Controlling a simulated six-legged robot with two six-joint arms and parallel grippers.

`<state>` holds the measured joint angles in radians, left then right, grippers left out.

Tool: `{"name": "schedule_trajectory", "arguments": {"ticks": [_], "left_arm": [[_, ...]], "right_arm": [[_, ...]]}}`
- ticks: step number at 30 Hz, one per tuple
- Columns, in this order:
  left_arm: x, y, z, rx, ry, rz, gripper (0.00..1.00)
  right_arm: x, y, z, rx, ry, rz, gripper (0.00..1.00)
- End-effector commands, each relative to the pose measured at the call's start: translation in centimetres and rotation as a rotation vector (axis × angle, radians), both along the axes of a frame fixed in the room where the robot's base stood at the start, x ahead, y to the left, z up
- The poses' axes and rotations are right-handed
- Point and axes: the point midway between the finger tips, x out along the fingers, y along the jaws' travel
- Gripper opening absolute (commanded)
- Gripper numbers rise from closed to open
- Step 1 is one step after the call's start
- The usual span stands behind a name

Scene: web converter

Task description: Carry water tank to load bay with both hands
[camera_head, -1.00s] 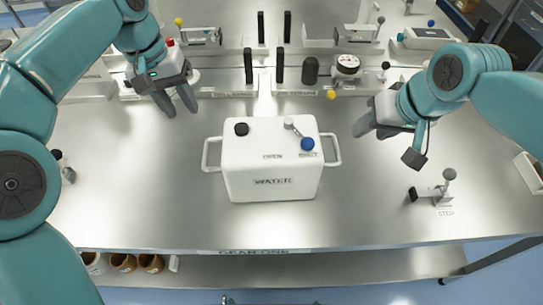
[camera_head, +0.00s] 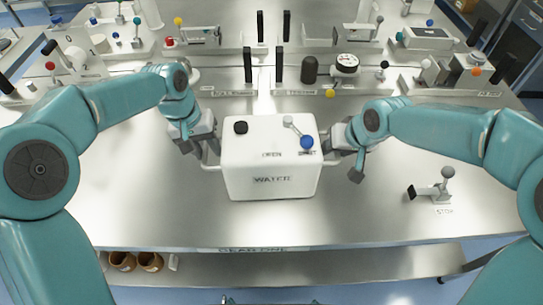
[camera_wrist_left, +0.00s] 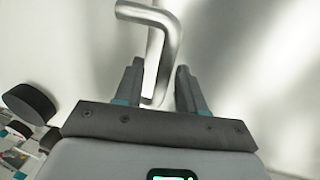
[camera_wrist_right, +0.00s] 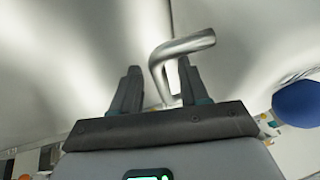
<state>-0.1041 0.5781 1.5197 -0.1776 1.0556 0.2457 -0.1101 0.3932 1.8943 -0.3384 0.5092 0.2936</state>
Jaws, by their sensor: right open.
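The white water tank (camera_head: 272,160), marked WATER, stands on the steel table with a black cap and a blue-knobbed lever on top. A bar handle sticks out on each side. My left gripper (camera_head: 208,150) is at the tank's left side. In the left wrist view the left handle (camera_wrist_left: 160,50) passes between its open fingers (camera_wrist_left: 157,90). My right gripper (camera_head: 345,155) is at the tank's right side. In the right wrist view the right handle (camera_wrist_right: 175,60) reaches between its open fingers (camera_wrist_right: 157,90), close to one of them.
A lever fixture (camera_head: 434,188) marked STOP stands to the right of the tank. Posts, a gauge (camera_head: 346,64) and other fixtures line the back of the table. Brown pots (camera_head: 150,261) stand on the shelf below the front edge. The table left of the tank is clear.

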Motion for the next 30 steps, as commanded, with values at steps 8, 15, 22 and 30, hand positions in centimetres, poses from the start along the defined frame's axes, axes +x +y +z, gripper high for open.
{"name": "schedule_trajectory", "arguments": {"ticks": [8, 15, 22, 30], "left_arm": [[-0.01, -0.01, -0.15, 0.000, 0.000, 0.001, 0.40], [-0.01, -0.02, -0.13, 0.000, 0.000, 0.001, 0.00], [0.00, 0.02, -0.11, 0.000, 0.000, 0.001, 0.00], [0.00, 0.03, -0.09, 0.001, 0.000, 0.001, 0.00]], "right_arm": [[0.06, 0.03, -0.12, 0.000, -0.001, 0.000, 0.44], [0.04, 0.01, -0.11, 0.000, 0.000, 0.000, 0.00], [0.03, 0.01, -0.10, 0.000, 0.000, 0.000, 0.00], [0.01, 0.01, -0.08, 0.000, 0.001, 0.000, 0.00]]}}
